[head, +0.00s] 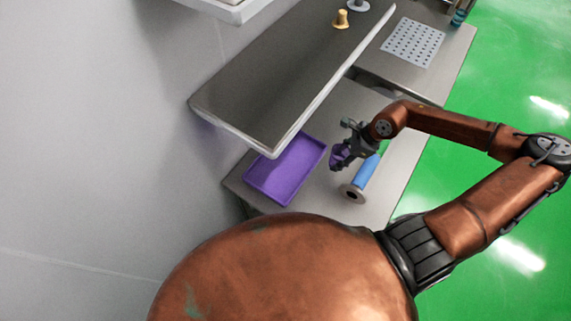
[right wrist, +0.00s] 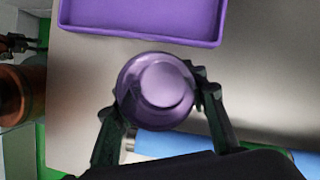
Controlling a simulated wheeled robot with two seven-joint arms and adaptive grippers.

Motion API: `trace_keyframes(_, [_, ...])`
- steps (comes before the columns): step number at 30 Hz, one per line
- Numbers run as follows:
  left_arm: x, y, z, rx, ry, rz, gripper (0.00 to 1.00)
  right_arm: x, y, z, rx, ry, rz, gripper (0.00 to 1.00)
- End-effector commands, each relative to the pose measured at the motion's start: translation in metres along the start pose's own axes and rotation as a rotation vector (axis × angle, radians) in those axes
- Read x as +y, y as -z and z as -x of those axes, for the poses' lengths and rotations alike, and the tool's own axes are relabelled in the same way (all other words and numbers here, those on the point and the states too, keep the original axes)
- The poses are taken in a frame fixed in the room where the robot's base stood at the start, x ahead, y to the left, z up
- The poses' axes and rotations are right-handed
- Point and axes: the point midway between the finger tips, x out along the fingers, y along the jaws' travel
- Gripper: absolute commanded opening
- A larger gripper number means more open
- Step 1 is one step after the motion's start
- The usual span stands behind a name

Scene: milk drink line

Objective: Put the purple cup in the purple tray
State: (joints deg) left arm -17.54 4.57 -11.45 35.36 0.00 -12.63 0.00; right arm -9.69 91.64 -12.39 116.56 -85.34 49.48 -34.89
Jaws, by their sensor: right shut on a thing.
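The purple cup (right wrist: 160,88) is between the fingers of my right gripper (right wrist: 158,100), which is shut on it. The purple tray (head: 262,190) lies on the metal table, partly under the edge of the raised shelf. Its near rim also shows at the top of the right wrist view (right wrist: 140,35), apart from the cup. The tray's visible floor looks empty.
A perforated plate (head: 413,43) lies farther back.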

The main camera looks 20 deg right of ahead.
Motion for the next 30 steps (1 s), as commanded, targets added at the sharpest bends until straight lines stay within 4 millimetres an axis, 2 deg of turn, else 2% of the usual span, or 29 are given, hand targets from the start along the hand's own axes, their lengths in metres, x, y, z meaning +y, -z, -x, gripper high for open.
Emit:
trace_keyframes(1, [0.001, -0.004, -0.008, -0.005, 0.0, 0.001, 0.4, 0.0, 0.004, -0.01, -0.001, -0.002, -0.001, 0.21])
trace_keyframes(7, [0.001, -0.003, -0.022, -0.005, -0.001, -0.001, 0.4, 0.0, 0.011, -0.031, -0.001, -0.002, 0.0, 0.21])
trace_keyframes(11, [0.001, 0.001, -0.026, 0.0, 0.0, -0.002, 0.4, 0.0, 0.013, -0.038, -0.002, -0.001, 0.001, 0.21])
trace_keyframes(14, [0.001, 0.002, -0.028, 0.003, 0.0, -0.002, 0.4, -0.001, 0.008, -0.041, -0.005, 0.0, 0.002, 0.21])
trace_keyframes(23, [0.001, 0.003, -0.03, 0.005, 0.0, -0.002, 0.4, -0.001, -0.037, -0.057, -0.009, 0.0, 0.005, 0.21])
trace_keyframes(30, [0.001, 0.004, -0.025, 0.005, 0.0, -0.002, 0.4, 0.0, -0.084, -0.075, -0.009, -0.002, 0.006, 0.21])
